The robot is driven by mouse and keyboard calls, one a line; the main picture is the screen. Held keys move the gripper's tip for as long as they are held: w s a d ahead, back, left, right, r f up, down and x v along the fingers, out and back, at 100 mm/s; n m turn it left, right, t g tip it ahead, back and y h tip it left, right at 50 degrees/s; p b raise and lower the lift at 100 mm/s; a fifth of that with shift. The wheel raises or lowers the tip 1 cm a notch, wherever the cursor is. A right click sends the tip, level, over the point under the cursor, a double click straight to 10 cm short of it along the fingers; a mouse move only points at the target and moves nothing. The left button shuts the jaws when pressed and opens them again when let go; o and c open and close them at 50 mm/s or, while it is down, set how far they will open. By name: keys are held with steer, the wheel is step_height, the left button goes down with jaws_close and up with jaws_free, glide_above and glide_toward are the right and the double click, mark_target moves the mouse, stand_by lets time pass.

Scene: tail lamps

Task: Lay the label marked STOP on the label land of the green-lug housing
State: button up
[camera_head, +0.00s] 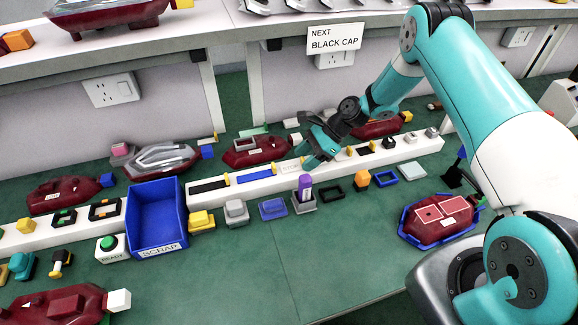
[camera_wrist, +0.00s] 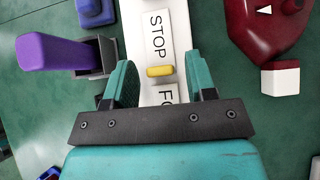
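The label marked STOP (camera_wrist: 158,36) is white with black letters and lies on a white rail (camera_wrist: 182,22). In the head view the STOP label (camera_head: 291,168) is small and faint. My gripper (camera_wrist: 160,78) is open and empty, its teal fingers apart on either side of the rail by a yellow tab (camera_wrist: 160,71) below the STOP label. In the head view my gripper (camera_head: 308,150) hangs over the rail. A dark red housing (camera_head: 440,222) with outlined lighter panels sits in a blue tray at right.
Other red housings (camera_head: 255,151) stand behind the rail. A purple block in a grey holder (camera_head: 304,193), a blue SCRAP bin (camera_head: 157,215) and several small blocks stand in front. The green bench at front centre is clear. A NEXT BLACK CAP sign (camera_head: 335,38) hangs behind.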

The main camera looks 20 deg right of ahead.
steer(key=c, duration=0.8)
step_height(320, 180, up, 10)
steer(key=shift+b, duration=0.65)
